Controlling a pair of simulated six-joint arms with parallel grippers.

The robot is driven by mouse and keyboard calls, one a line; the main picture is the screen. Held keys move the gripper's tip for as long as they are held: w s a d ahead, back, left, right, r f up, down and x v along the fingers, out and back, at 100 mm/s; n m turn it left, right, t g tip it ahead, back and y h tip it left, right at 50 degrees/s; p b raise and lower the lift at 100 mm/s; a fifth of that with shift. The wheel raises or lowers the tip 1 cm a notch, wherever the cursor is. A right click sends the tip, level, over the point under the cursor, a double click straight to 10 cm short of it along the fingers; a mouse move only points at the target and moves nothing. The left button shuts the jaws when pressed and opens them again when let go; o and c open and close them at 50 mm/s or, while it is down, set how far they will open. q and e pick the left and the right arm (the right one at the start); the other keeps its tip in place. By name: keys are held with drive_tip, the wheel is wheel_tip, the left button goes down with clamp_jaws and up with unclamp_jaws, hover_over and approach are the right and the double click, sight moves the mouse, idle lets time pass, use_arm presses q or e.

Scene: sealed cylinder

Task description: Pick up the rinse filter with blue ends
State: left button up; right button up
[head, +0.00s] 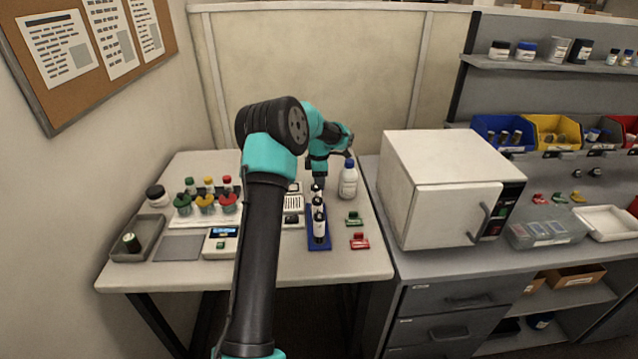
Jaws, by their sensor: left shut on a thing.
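My left gripper (318,179) points down over the far end of a narrow blue rack (319,246) on the left table. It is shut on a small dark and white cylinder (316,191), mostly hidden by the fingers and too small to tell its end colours. Whether this cylinder is clear of the rack cannot be told. More black and white cylinders (319,228) stand upright in the rack in front of it. No blue ends can be made out on any of them. My right gripper is not in view.
A white bottle with a blue cap (348,182) stands close right of my gripper. Green (354,218) and red (359,241) clips lie right of the rack. A white boxy oven (448,190) stands further right. Colour-capped vessels (207,203) and a grey tray (150,229) are at left.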

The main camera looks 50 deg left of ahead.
use_arm(q)
drive_tip(key=shift+r, duration=0.1)
wheel_tip(320, 180, up, 10)
drive_tip(key=shift+f, duration=0.1)
idle(0.4)
idle(0.4)
